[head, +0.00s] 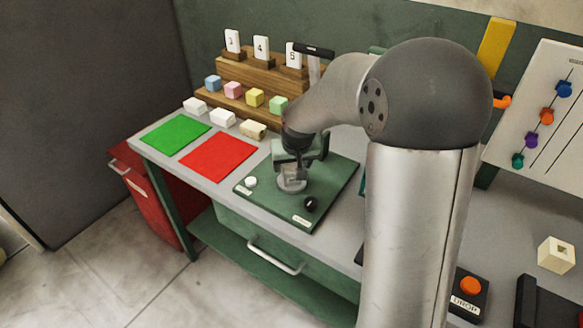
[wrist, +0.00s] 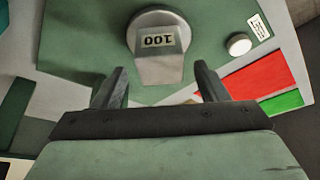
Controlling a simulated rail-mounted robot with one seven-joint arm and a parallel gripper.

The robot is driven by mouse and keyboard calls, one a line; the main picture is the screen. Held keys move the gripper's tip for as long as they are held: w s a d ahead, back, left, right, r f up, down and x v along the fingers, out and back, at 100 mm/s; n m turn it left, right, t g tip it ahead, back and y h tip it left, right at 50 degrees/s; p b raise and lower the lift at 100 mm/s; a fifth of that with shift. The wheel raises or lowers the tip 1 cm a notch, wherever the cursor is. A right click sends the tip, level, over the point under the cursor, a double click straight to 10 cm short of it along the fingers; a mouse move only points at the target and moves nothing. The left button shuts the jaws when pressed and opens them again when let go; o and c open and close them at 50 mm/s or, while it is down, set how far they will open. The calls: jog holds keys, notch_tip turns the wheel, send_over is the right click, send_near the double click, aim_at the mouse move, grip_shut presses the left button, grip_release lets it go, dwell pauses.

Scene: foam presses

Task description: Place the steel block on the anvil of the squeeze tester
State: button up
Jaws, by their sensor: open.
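The steel block (head: 294,172), a grey block marked 100, stands at the round grey anvil (head: 291,187) of the squeeze tester and appears to rest on it. In the wrist view the block (wrist: 160,68) lies ahead of the jaws, between the lines of the two fingers, with the round anvil (wrist: 150,14) behind it. My gripper (head: 300,153) is just above the block in the head view. In the wrist view its fingers (wrist: 160,82) are apart, with a gap visible on each side of the block. The block's contact with the anvil is partly hidden.
The tester's green base (head: 340,182) carries a white button (head: 250,182) and black knob (head: 310,204). Red (head: 217,156) and green (head: 175,133) mats lie left. Foam blocks and a wooden stepped rack (head: 245,75) stand behind. My arm hides the bench middle.

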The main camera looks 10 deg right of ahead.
jog(key=v, duration=0.9)
jog(key=s+f+g, duration=0.2)
jog(key=s+f, duration=0.1)
jog(key=s, duration=1)
jog(key=s+f+g, duration=0.2)
jog(key=s+f, duration=0.1)
jog(key=s, duration=1)
jog(key=shift+s+a+n, duration=0.3)
jog(key=shift+a, duration=0.05)
jog(key=shift+c, duration=0.4)
